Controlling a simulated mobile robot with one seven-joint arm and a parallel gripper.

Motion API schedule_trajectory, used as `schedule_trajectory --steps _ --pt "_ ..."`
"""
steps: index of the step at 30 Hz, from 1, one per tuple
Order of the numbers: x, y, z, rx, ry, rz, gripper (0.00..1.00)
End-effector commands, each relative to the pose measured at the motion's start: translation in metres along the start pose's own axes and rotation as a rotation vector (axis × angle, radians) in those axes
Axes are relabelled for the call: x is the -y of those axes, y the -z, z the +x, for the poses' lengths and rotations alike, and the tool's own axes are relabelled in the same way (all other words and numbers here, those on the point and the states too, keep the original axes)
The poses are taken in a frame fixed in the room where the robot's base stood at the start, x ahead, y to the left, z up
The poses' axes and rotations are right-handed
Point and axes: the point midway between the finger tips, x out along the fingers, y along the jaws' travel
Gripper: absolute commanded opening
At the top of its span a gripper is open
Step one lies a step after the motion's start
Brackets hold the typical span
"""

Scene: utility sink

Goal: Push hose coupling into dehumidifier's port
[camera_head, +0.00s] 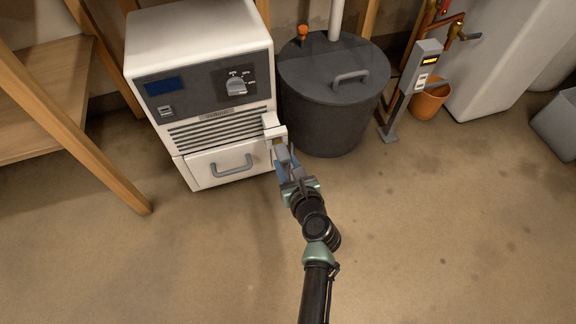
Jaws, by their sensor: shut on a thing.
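The dehumidifier (192,55) is a white box with a dark control panel, a grille and a drawer at the bottom. A small white block (271,122) juts from its front right edge, beside the grille; I take it for the port housing, and its opening is not clear from here. My gripper (281,155) is just below and in front of this block, its fingers pointing up toward it. It is shut on the hose coupling, which is mostly hidden by the fingers. A little blue and yellow shows there, too small to tell apart. I cannot tell whether coupling and port touch.
A dark lidded tub (325,110) stands close to the right of the dehumidifier and my gripper. A grey post (409,88) and an orange pot (430,101) stand further right. A wooden shelf frame (85,125) is at left. The floor in front is clear.

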Motion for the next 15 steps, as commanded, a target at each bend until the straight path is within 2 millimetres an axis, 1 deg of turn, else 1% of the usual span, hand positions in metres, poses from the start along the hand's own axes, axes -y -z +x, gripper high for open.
schedule_trajectory --steps 15 --pt "0.0 -0.006 0.012 0.001 -0.001 -0.001 0.0"
